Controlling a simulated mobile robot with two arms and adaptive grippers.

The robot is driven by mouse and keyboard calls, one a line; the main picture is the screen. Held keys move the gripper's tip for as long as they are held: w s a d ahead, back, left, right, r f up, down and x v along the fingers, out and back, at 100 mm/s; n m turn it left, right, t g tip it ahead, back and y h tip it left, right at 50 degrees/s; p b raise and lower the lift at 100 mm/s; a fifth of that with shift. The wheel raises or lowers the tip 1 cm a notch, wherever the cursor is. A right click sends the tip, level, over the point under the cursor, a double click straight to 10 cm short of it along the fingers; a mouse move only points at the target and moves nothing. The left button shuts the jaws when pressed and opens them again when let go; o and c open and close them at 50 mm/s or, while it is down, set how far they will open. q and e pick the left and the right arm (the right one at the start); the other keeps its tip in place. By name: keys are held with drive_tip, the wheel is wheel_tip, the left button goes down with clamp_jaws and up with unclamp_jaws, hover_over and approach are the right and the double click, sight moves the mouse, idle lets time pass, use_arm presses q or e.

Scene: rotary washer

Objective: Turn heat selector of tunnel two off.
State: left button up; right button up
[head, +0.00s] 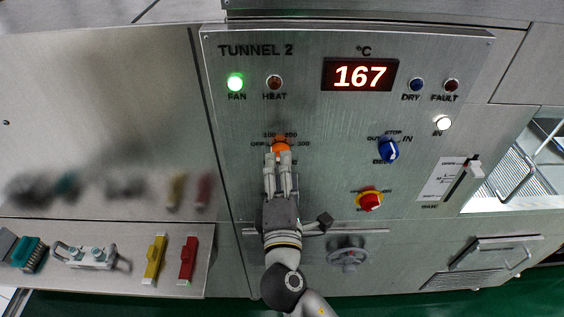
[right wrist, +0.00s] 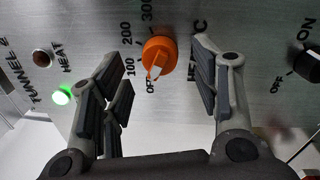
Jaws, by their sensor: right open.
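The orange heat selector knob (head: 280,144) is on the Tunnel 2 panel, inside a scale marked OFF, 100, 200 and 300. In the right wrist view the knob (right wrist: 160,54) shows a white mark on its lower side, near the OFF label. My right gripper (head: 278,157) is open at the knob. In the right wrist view its fingers (right wrist: 160,68) stand on either side of the knob, with visible gaps. In the head view the fingers cover part of the knob and its scale. My left gripper is not in view.
The display (head: 360,75) reads 167. The green FAN lamp (head: 235,83) is lit; the HEAT lamp (head: 274,83) looks dark. To the right are a blue knob (head: 389,150), a red emergency button (head: 369,201) and a slider (head: 474,169). Coloured handles sit at lower left.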

drive_tip(key=s, duration=0.9)
drive_tip(key=shift+f, duration=0.35)
wheel_tip(320, 180, down, 25)
drive_tip(key=w+g+y+b, duration=0.1)
drive_tip(key=w+g+b, duration=0.1)
drive_tip(key=g+b, duration=0.25)
drive_tip(key=s+d+f+m+g+b, duration=0.2)
drive_tip(key=s+d+f+g, duration=0.1)
drive_tip(key=f, duration=0.9)
drive_tip(key=s+d+f+m+g+b, duration=0.1)
drive_tip(key=s+d+f+m+g, duration=0.15)
drive_tip(key=f, duration=0.95)
drive_tip(key=s+d+f+m+g+b, duration=0.25)
drive_tip(key=s+d+f, duration=0.25)
drive_tip(key=s+f, duration=0.4)
drive_tip(key=s+d+f+m+g+b, duration=0.2)
drive_tip(key=s+d+f+m+g, duration=0.15)
drive_tip(key=s+d+f, duration=0.45)
drive_tip(key=s+d+f+m+g+h+b, duration=0.1)
drive_tip(key=s+d+f+m+b, duration=0.1)
drive_tip(key=s+d+f+m, duration=0.2)
drive_tip(key=s+f+m, duration=0.3)
drive_tip(key=s+f, duration=0.3)
drive_tip(key=s, duration=0.2)
drive_tip(key=shift+s+d+f+g, duration=0.3)
drive_tip(key=shift+d+g, duration=0.05)
drive_tip(key=shift+g, duration=0.05)
